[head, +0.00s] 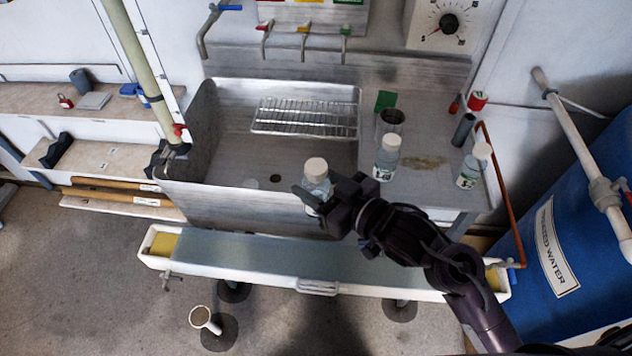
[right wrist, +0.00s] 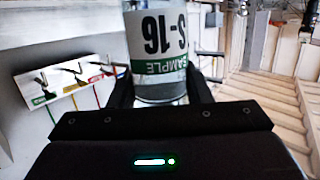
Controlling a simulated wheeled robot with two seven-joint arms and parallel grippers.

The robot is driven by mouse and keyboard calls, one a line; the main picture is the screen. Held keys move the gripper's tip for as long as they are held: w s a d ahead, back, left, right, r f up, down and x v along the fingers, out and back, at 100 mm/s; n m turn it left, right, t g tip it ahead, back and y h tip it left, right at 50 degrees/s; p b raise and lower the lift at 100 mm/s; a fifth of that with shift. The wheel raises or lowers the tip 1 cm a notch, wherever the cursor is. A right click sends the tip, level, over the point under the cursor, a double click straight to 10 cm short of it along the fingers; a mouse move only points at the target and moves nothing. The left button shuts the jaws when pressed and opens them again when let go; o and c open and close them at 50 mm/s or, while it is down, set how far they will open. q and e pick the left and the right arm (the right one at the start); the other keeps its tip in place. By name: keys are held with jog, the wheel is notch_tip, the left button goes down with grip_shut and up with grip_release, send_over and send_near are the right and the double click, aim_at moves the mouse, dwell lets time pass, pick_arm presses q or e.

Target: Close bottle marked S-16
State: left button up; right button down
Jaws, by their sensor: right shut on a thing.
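My right gripper (head: 325,200) is shut on a clear bottle (head: 316,186), held in front of the sink's front edge. In the right wrist view, the same bottle (right wrist: 157,50) shows a label reading S-16 and SAMPLE, upside down in the picture, between the two fingers. In the head view a pale cap (head: 315,167) sits on the top of the held bottle; whether it is tight I cannot tell. The bottle looks about upright, its lower part partly hidden by the gripper. My left gripper is not in view.
The steel sink (head: 215,150) holds a wire rack (head: 305,118). A long trough (head: 300,255) lies below; a blue tank (head: 585,240) stands right.

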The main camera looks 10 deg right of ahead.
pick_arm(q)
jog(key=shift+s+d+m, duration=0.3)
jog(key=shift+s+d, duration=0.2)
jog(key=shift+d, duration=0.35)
